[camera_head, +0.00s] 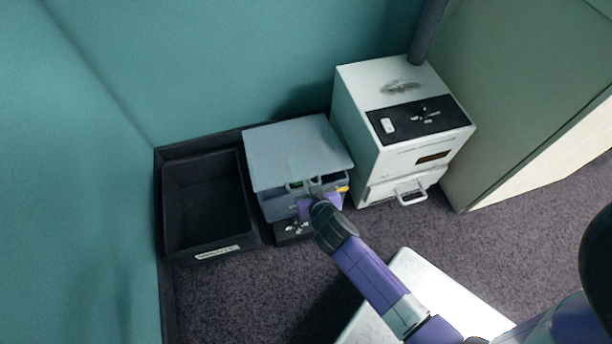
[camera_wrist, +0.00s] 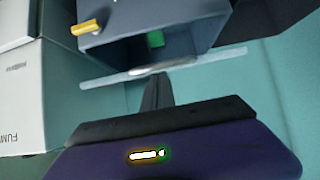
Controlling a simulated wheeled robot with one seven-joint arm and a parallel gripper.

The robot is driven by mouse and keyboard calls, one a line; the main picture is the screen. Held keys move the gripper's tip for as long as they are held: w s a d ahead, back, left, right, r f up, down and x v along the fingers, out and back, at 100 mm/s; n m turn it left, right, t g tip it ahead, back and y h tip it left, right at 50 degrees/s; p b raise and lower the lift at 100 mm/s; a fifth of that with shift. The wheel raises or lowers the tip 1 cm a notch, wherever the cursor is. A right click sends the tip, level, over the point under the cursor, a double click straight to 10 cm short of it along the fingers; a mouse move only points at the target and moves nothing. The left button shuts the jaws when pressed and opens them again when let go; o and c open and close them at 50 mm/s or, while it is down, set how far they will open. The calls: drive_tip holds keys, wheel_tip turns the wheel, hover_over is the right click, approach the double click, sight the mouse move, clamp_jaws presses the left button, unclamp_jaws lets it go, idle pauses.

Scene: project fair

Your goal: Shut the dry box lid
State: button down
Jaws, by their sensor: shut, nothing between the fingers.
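The dry box (camera_head: 298,150) stands against the teal wall with its pale blue-grey lid on top. The lid is partly open; a gap shows between its front edge and the blue-grey body (camera_head: 283,206). In the wrist view the picture is turned over: the lid (camera_wrist: 215,60) is a thin pale plate seen edge-on, apart from the box body (camera_wrist: 180,20). A green item (camera_wrist: 155,38) shows inside, and a yellow latch (camera_wrist: 88,27) on the side. My gripper (camera_head: 308,186) is shut and empty at the lid's front edge; its fingertips (camera_wrist: 158,80) are close to the edge. Whether they touch is unclear.
A black open bin (camera_head: 207,250) stands left of the dry box. A white machine (camera_head: 400,155) with a front handle stands close on the right, under a dark pipe. A green-grey cabinet (camera_head: 530,110) is further right. Carpet (camera_head: 290,285) in front is free, beside a white surface (camera_head: 375,315).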

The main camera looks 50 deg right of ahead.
wheel_tip(320, 180, down, 10)
drive_tip(key=s+a+b, duration=0.1)
drive_tip(key=b, duration=0.7)
drive_tip(key=shift+s+f, duration=0.2)
drive_tip(key=shift+f, duration=0.15)
wheel_tip(320, 180, up, 6)
drive_tip(key=w+p, duration=0.1)
drive_tip(key=p, duration=0.4)
drive_tip(key=s+a+f, duration=0.1)
drive_tip(key=s+a, duration=0.4)
drive_tip(key=s, duration=0.3)
drive_tip(key=shift+s, duration=0.2)
drive_tip(key=shift+f, duration=0.1)
